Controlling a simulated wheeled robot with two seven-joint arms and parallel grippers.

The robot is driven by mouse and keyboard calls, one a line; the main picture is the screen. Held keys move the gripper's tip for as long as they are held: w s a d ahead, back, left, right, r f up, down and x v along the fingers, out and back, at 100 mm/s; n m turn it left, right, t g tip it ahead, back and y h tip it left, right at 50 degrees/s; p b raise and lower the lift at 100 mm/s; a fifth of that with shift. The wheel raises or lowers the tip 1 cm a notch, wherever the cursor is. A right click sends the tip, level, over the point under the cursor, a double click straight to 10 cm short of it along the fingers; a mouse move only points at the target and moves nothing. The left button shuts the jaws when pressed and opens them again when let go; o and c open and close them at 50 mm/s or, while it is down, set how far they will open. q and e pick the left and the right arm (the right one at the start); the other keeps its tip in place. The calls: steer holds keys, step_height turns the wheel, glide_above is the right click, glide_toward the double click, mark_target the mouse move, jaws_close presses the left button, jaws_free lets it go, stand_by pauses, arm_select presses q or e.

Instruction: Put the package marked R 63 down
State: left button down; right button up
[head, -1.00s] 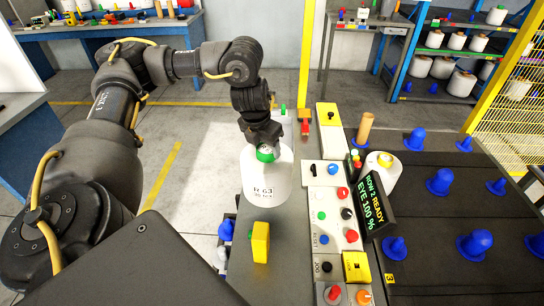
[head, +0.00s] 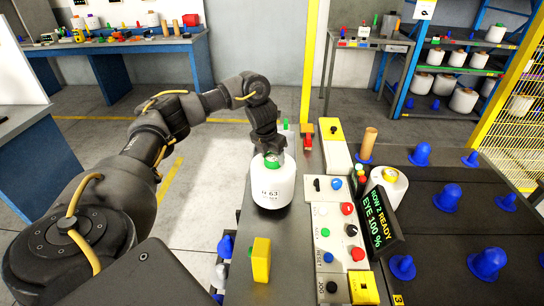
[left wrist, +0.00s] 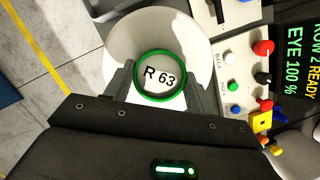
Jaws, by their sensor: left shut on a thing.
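In the left wrist view the package (left wrist: 133,40) sits between the two fingers, with the R 63 label in the green ring facing me. My right gripper is not in view.
A yellow block (head: 262,259) stands on the ledge in front of the package. The button panel (head: 325,214) and a display reading "ROW 2 READY EYE 100 %" (head: 380,217) are to the right. Another white bobbin (head: 388,182) and blue pegs (head: 447,196) stand beyond.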

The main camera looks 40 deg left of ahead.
arm_select(q)
steer(key=shift+b+x, duration=0.3)
steer(key=shift+x, duration=0.75)
steer(key=shift+a+f, duration=0.15)
steer(key=shift+f, duration=0.2)
steer(key=shift+f+p, duration=0.3)
steer(key=shift+f, duration=0.1)
steer(key=c, duration=0.9)
jaws_free()
steer(key=shift+f, duration=0.15)
steer(key=shift+c, duration=0.2)
steer(key=o, duration=0.4)
steer(key=shift+s, duration=0.1)
steer(key=shift+o, duration=0.2)
